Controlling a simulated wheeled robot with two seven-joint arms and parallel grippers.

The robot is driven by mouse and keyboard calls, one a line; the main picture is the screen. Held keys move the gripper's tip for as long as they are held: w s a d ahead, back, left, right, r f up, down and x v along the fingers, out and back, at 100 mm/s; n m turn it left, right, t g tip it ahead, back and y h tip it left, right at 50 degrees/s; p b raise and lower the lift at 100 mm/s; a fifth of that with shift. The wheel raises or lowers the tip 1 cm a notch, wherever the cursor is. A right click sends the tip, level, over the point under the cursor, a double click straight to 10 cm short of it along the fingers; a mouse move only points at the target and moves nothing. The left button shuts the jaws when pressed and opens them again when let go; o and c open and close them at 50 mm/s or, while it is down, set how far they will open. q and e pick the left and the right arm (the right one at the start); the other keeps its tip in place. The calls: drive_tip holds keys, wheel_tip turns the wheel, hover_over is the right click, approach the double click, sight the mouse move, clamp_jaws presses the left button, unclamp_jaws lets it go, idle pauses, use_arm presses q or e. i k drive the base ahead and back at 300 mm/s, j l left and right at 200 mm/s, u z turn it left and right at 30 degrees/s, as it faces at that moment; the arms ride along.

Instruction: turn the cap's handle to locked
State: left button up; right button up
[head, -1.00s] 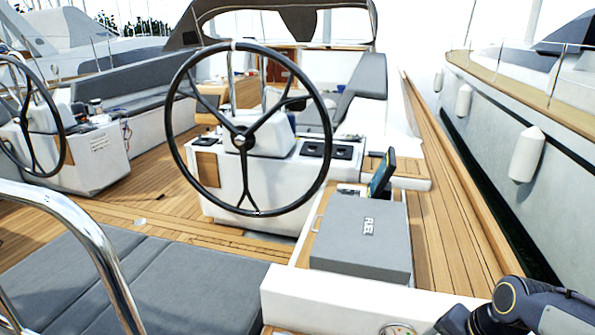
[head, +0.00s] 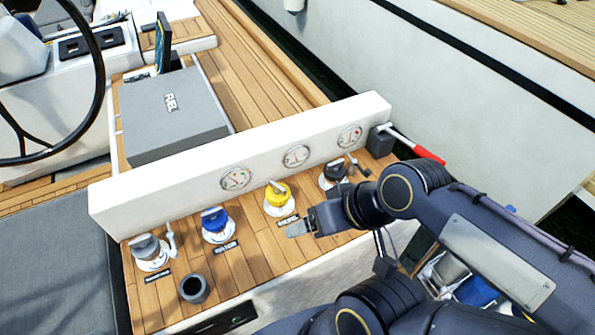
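A row of deck caps with handles stands on the wooden ledge in the head view. The yellow cap (head: 278,194) has a yellow handle and a label that seems to read DIESEL. To its left are a blue cap (head: 214,220) and a grey cap (head: 146,247); to its right is a black cap (head: 335,172). Which cap the task means, and whether any handle is locked, I cannot tell. My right gripper (head: 297,229) is just in front of the yellow cap, apart from it, with no object visible in it. Its finger gap cannot be made out. My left gripper is out of view.
A white coaming with gauges (head: 236,179) runs behind the caps. A red-tipped lever (head: 428,155) sticks out at the right end. A dark open cup (head: 194,289) stands on the ledge's front left.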

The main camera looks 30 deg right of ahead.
sight(278, 188)
drive_tip(key=z, duration=0.9)
drive_tip(key=l+u, duration=0.15)
drive_tip(key=u, duration=0.25)
drive_tip(key=l+u, duration=0.15)
drive_tip(key=u, duration=0.3)
drive_tip(key=l+u, duration=0.15)
drive_tip(key=u, duration=0.25)
drive_tip(key=l+u, duration=0.15)
drive_tip(key=u, duration=0.3)
